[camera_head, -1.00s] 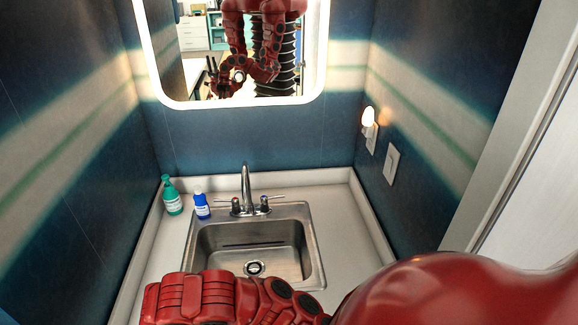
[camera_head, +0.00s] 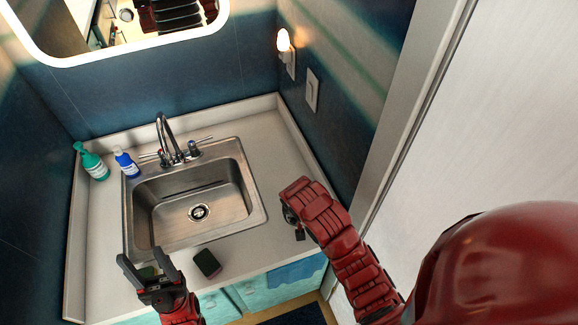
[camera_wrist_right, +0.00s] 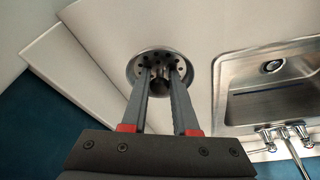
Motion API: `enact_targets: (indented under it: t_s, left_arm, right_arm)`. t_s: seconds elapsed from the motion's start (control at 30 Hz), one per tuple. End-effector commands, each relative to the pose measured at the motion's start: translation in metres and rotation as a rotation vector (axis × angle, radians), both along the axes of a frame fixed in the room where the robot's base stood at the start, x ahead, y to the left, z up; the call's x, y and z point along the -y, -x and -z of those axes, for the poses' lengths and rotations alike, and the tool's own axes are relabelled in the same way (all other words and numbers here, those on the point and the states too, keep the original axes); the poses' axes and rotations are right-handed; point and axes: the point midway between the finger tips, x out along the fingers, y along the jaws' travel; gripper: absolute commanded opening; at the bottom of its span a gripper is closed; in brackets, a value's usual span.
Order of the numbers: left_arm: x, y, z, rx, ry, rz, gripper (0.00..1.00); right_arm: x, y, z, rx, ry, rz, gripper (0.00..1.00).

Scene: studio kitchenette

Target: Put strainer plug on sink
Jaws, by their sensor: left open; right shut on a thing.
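The strainer plug (camera_wrist_right: 141,68), a round metal basket with holes and a central knob, shows in the right wrist view. My right gripper (camera_wrist_right: 161,76) is shut on its knob. In the head view, that gripper is at the end of my right arm, above the counter to the right of the sink; the arm largely hides the plug. The steel sink (camera_head: 232,190) is empty, with a round drain (camera_head: 199,212) in its floor. It also shows in the right wrist view (camera_wrist_right: 255,98), apart from the plug. My left gripper (camera_head: 152,268) is open at the sink's front left corner.
A dark sponge (camera_head: 207,263) lies on the counter in front of the sink. A faucet (camera_head: 167,135) stands behind the basin. A green bottle (camera_head: 93,163) and a blue bottle (camera_head: 126,163) stand at the back left. A wall closes the right side.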

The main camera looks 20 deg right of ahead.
Motion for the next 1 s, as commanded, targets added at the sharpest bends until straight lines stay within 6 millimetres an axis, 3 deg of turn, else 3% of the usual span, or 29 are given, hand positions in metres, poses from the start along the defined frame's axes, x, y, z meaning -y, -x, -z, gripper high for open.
enact_targets:
  t_s: [0.4,0.6,0.83,1.0]
  left_arm:
    - [0.000,0.000,0.042,-0.001,0.000,0.000,0.58]
    - [0.000,0.000,0.064,0.000,0.000,0.000,0.58]
    - [0.000,0.000,0.070,0.000,0.000,0.000,0.58]
    - [0.000,0.000,0.082,0.000,0.000,0.000,0.58]
  right_arm:
    - [0.037,-0.100,0.017,0.004,0.000,0.006,0.00]
    - [0.049,-0.133,0.018,0.004,0.001,0.003,0.00]
    - [0.053,-0.142,0.021,0.003,0.001,0.001,0.00]
    - [0.052,-0.140,0.048,-0.003,0.001,0.001,0.00]
